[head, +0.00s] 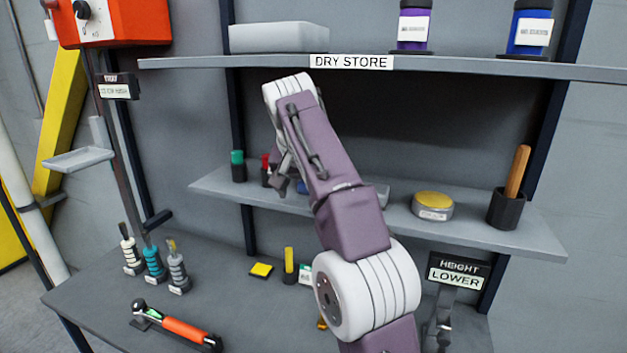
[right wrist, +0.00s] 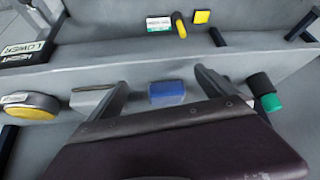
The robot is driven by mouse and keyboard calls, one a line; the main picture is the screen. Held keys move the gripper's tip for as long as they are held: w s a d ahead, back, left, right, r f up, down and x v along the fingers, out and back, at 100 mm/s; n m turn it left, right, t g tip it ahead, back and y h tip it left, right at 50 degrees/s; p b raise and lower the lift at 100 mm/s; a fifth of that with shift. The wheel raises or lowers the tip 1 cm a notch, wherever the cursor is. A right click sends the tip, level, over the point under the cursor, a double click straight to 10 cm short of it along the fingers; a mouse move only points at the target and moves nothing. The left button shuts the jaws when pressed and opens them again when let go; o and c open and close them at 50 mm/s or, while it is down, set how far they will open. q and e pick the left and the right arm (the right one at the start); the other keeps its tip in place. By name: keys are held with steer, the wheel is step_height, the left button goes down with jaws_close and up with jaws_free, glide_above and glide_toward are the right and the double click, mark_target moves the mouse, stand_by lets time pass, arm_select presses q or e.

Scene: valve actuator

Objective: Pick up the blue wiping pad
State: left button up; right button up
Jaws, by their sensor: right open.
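The blue wiping pad (right wrist: 167,92) lies on the middle shelf. In the right wrist view it shows between the two fingers of my right gripper (right wrist: 160,80), apart from both. My right gripper is open and empty. In the head view my right gripper (head: 285,178) is at the shelf, left of the middle, and my forearm hides much of the area. I cannot tell the exact height of the fingers over the pad. My left gripper is not in view.
A green-capped bottle (head: 238,166) and a red-capped one (head: 266,170) stand left of the gripper. A yellow-topped tin (head: 433,205) and a dark cup (head: 506,208) stand to the right. The DRY STORE shelf (head: 460,68) overhangs. A bench (head: 225,270) is below.

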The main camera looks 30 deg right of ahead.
steer(key=shift+w+d+r, duration=0.1)
steer(key=shift+w+d, duration=0.5)
steer(key=shift+w, duration=0.05)
steer(key=shift+w+d+f, duration=0.2)
steer(key=shift+w+d, duration=0.05)
steer(key=shift+w, duration=0.1)
steer(key=shift+w+d+r+p, duration=0.1)
steer(key=shift+w+r+p, duration=0.1)
steer(key=shift+p, duration=0.3)
steer(key=w+d+p, duration=0.2)
steer(key=shift+w+r+p, duration=0.15)
steer(key=shift+r+p, duration=0.1)
steer(key=shift+p, duration=0.05)
steer(key=b+x, duration=0.1)
steer(key=x, duration=0.1)
steer(key=shift+w+d+f, duration=0.2)
steer(key=shift+w+d, duration=0.05)
steer(key=shift+w, duration=0.05)
steer(key=shift+s+a+r, duration=0.1)
steer(key=shift+a+r, duration=0.05)
steer(key=shift+c, duration=0.8)
steer(key=c, duration=1.2)
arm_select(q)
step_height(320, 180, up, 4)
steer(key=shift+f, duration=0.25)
arm_select(e)
steer(key=shift+c, duration=0.2)
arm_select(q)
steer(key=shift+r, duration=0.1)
